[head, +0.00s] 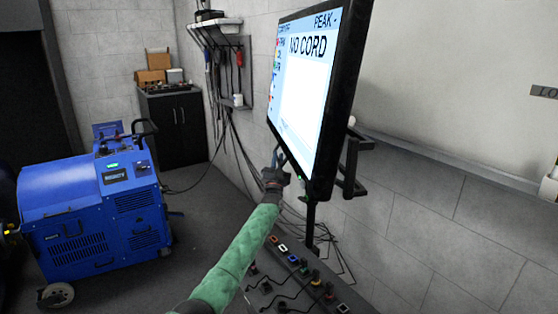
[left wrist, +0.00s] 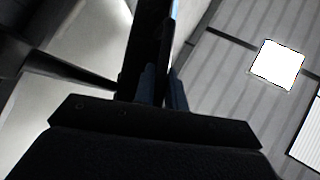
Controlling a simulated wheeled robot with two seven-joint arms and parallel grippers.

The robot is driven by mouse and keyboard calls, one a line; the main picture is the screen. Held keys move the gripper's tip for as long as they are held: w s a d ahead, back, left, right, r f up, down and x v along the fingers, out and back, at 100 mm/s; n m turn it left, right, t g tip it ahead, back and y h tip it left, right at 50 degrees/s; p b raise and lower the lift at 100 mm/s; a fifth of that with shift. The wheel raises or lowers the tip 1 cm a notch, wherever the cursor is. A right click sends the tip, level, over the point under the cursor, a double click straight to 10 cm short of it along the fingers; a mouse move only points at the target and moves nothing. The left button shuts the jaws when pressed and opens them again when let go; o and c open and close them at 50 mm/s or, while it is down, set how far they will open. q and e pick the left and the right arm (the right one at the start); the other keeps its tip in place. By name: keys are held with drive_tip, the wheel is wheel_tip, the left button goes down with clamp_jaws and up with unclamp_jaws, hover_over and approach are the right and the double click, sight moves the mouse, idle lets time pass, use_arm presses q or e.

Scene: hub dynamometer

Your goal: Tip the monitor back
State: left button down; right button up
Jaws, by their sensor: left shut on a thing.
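The monitor (head: 310,85) is a large dark-framed screen at the upper middle of the head view. It reads "NO CORD" and is seen at a steep angle, on a bracket (head: 351,165) and a dark post at the wall. My left gripper (head: 279,160) reaches up to the monitor's lower edge and is shut on it there. In the left wrist view the gripper's fingers (left wrist: 162,88) stand on either side of a thin dark edge. The exact contact is dark and partly hidden. My right gripper is not in view.
A blue wheeled machine (head: 95,205) stands on the floor at left. A dark cabinet (head: 175,125) with boxes stands behind it. A wall shelf (head: 222,60) has hanging cables. Below the monitor is a dark panel (head: 320,285) with coloured connectors and loose cables.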

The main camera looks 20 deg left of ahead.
use_arm(q)
drive_tip(key=c, duration=1.7)
unclamp_jaws()
drive_tip(key=shift+s+a, duration=0.1)
drive_tip(key=shift+a, duration=0.15)
drive_tip(key=shift+o, duration=1.2)
drive_tip(key=shift+s+a, duration=0.1)
drive_tip(key=shift+a, duration=0.05)
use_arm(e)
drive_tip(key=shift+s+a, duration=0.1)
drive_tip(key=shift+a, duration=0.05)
